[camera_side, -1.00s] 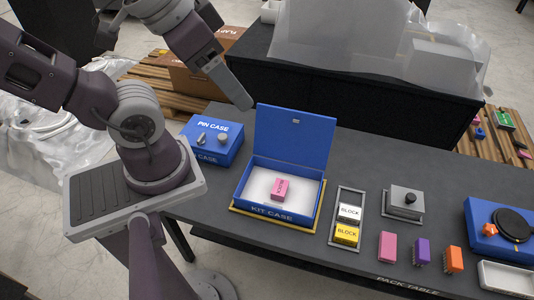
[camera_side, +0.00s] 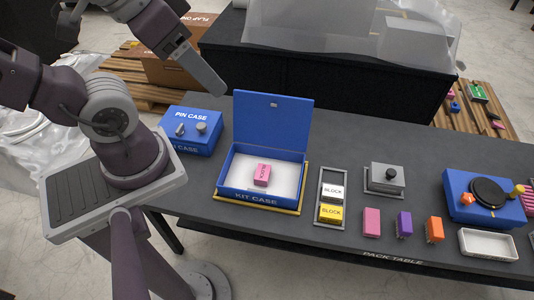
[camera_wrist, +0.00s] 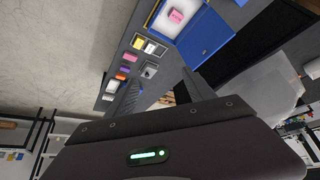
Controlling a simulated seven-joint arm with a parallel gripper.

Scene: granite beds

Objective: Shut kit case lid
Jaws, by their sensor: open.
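The blue kit case (camera_side: 226,186) stands on the pack table with its lid (camera_side: 272,118) raised, about upright at the back edge. A pink block (camera_side: 262,175) lies on the white floor inside. My gripper (camera_side: 218,88) hangs in the air up and left of the lid, apart from it. Only one finger shows clearly in the side view. In the wrist view my gripper (camera_wrist: 162,78) has its two fingers apart with nothing between them. The lid (camera_wrist: 206,34) and the pink block (camera_wrist: 176,16) show at the top there.
The blue pin case (camera_side: 192,142) stands left of the kit case. To the right are a tray (camera_side: 331,225) with white and yellow blocks, a grey knobbed box (camera_side: 387,177), several loose blocks and a blue device (camera_side: 480,208). A dark crate (camera_side: 300,85) stands behind the table.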

